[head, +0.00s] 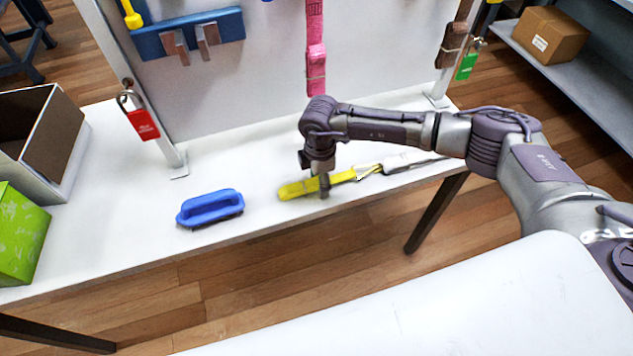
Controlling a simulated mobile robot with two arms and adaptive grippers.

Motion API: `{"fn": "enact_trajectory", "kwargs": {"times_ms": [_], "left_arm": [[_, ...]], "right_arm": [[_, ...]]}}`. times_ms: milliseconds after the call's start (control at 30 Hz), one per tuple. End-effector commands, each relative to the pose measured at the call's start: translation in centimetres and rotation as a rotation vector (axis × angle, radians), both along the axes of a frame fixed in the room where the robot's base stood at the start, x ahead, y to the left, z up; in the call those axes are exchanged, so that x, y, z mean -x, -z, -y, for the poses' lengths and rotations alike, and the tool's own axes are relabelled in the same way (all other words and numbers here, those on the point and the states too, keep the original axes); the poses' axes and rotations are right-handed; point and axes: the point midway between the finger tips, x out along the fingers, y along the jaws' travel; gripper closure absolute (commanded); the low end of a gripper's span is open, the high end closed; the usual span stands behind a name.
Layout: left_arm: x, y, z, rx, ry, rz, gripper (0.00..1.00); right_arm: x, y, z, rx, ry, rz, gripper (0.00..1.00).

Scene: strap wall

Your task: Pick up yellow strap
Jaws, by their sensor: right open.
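The yellow strap (294,190) lies on the white table near its front edge. It is a flat folded bundle, and part of it is hidden behind my right gripper. My right gripper (323,190) comes in from the right and points down at the strap, with its fingers over or around it. Its jaws are open, and I cannot tell whether they touch the strap. My left gripper is not in view.
A blue brush (210,207) lies left of the strap. A grey-white tool (412,161) lies to its right. A pink strap (315,60) hangs on the board behind. A red padlock tag (143,124), an open box (70,150) and a green box (20,235) are at left.

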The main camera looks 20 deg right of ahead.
Motion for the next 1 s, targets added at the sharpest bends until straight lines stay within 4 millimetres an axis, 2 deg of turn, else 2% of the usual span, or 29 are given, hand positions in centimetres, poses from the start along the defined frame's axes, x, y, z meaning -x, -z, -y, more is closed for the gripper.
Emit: {"fn": "enact_trajectory", "kwargs": {"times_ms": [67, 300, 400, 767, 1000], "left_arm": [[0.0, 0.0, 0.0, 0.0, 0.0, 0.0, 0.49], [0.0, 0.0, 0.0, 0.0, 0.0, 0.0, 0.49], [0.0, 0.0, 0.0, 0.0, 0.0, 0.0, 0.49], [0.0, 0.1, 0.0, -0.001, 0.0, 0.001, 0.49], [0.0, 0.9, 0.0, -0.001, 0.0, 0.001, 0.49]], "right_arm": [[0.0, 0.0, 0.0, 0.0, 0.0, 0.0, 0.46], [0.0, -0.1, 0.0, 0.0, 0.0, 0.0, 0.86], [0.0, -0.1, 0.0, 0.0, 0.001, 0.0, 1.0], [-0.1, -0.3, 0.0, -0.001, 0.001, 0.001, 1.0], [-0.1, -2.6, 0.0, -0.002, 0.0, 0.003, 1.0]]}}
